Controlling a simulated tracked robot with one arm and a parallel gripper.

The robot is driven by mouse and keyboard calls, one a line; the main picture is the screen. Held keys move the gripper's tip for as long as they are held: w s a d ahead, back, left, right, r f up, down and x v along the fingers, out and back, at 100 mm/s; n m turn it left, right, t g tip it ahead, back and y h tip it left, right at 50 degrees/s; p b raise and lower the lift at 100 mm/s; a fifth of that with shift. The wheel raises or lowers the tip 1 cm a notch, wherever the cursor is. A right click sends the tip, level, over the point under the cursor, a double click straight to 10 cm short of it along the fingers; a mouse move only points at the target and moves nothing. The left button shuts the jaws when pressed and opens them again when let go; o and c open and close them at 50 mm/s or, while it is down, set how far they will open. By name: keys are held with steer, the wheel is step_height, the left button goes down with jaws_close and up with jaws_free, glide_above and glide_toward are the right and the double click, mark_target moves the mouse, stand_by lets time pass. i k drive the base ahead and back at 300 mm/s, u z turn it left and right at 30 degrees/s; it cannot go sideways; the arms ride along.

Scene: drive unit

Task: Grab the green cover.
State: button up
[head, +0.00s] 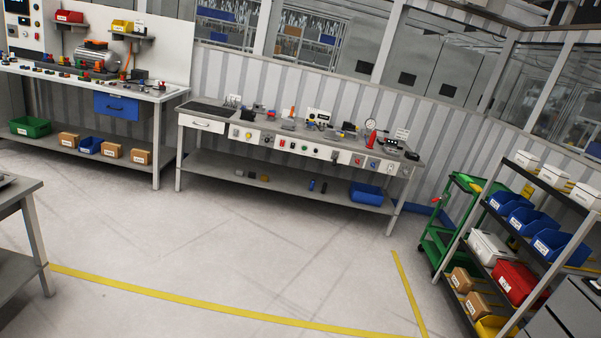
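I cannot make out a green cover for certain in the head view. Green things in sight are a green bin (31,127) on the lower shelf of the left workbench and a green trolley (440,238) at the right. The small parts on the benches are too small to tell apart. The picture is tilted. My gripper is not in view, so its state and anything in it are hidden.
The left workbench (150,95) and middle workbench (280,131) stand along the back. A shelf rack (487,208) with bins stands at right. A grey table (22,190) edges in at left. The floor between is clear, with yellow lines (190,303).

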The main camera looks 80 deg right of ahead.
mark_target(465, 178)
steer(key=z, duration=0.55)
steer(key=i, duration=0.1)
steer(key=z, duration=3)
steer(key=k, duration=0.9)
steer(key=z, duration=0.2)
steer(key=i, duration=0.9)
steer(key=u, duration=0.1)
